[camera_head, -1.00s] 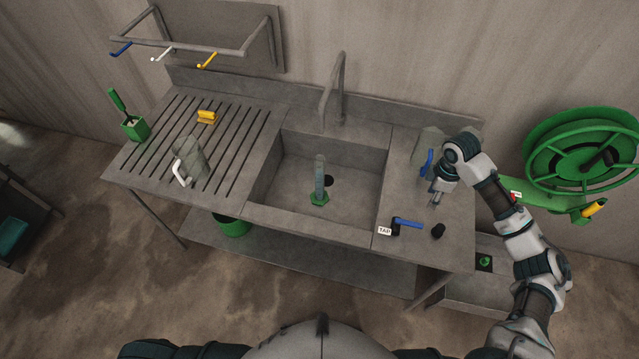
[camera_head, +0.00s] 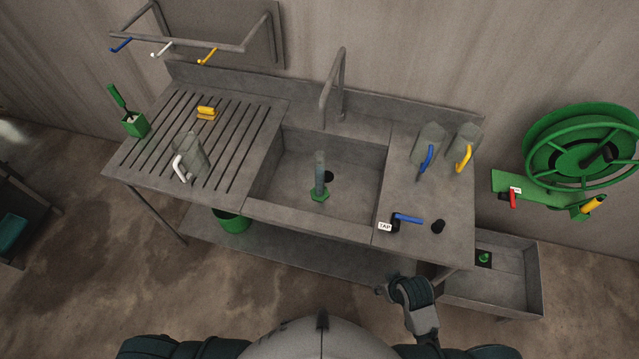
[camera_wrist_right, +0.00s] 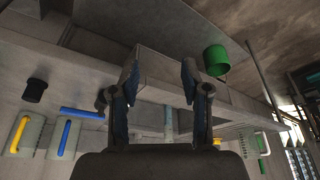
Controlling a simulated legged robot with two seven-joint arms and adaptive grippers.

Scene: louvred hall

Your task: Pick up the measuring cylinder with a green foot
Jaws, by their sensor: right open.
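The measuring cylinder (camera_head: 320,172) is a slim, greyish clear tube on a green foot. It stands upright in the sink basin (camera_head: 350,205), in front of the dark drain hole. In the right wrist view a pale upright shape between the fingers looks like its tube (camera_wrist_right: 169,122); its foot cannot be made out there. My right gripper (camera_head: 382,291) is in front of the sink unit's front edge, apart from the cylinder. In the right wrist view its two fingers (camera_wrist_right: 160,78) are spread with nothing held. My left gripper is not in view.
A tap spout (camera_head: 333,85) rises behind the basin. Jugs with blue (camera_head: 427,145) and yellow (camera_head: 465,145) handles, a blue tap lever (camera_head: 407,218) and a black knob (camera_head: 438,227) occupy the right worktop. A white-handled jug (camera_head: 190,150) stands on the slatted drainer. A green bucket (camera_head: 232,222) is below.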

